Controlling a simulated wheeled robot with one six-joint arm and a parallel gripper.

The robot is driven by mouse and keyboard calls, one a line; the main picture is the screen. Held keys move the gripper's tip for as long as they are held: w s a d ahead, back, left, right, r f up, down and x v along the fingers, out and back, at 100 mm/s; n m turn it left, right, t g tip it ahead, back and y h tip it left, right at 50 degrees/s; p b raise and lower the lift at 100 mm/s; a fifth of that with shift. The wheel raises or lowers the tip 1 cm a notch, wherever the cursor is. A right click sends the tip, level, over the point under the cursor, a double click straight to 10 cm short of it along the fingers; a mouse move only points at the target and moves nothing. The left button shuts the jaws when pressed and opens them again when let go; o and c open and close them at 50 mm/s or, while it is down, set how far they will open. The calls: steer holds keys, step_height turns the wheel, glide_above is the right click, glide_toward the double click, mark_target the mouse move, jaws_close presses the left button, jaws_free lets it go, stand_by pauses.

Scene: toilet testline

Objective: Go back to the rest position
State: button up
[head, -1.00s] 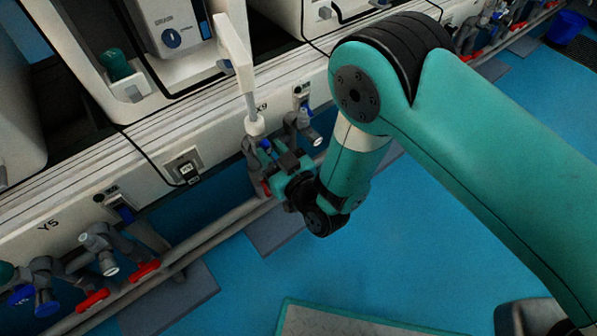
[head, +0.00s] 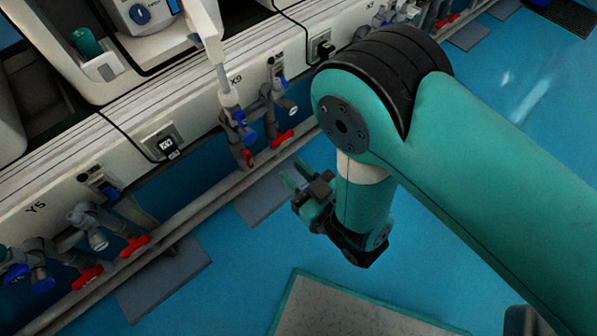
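My gripper (head: 296,177) is in the middle of the head view, at the end of my teal arm. Its two teal fingers point up and left toward the bench, with a gap between them and nothing visible in it. It hangs over the blue floor, apart from the valves and pipe. The valve group under the label X9 (head: 243,131), with blue and red handles, stands just up and left of the gripper. My forearm hides part of the bench to the right.
A long white bench (head: 206,109) runs diagonally, with a grey pipe (head: 205,209) along its lower front. Red and blue valves (head: 134,246) stick out at lower left under Y5. A grey mat with a teal border (head: 340,312) lies on the floor. The blue floor (head: 240,270) is open around it.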

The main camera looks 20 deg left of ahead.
stand_by(0.4)
steer(key=w+d+r+m+h, duration=0.1)
steer(key=w+r+m+h, duration=0.3)
steer(key=w+r, duration=0.5)
steer(key=w+d+r+m+g+h, duration=0.1)
steer(key=w+d+r+g+h, duration=0.2)
steer(key=d+r, duration=0.5)
steer(key=s+d+r+g+h+p, duration=0.1)
steer(key=s+d+r+g+h, duration=0.15)
steer(key=s+d+r, duration=0.55)
steer(key=s+d+r+g+h, duration=0.25)
steer(key=s+d+r, duration=0.25)
steer(key=s+d, duration=0.4)
step_height(320, 180, up, 28)
steer(key=w+p, duration=0.1)
steer(key=p, duration=2.6)
steer(key=shift+w+d+f+m+p, duration=0.2)
steer(key=shift+w+d+m+p, duration=0.1)
steer(key=shift+d+m, duration=0.1)
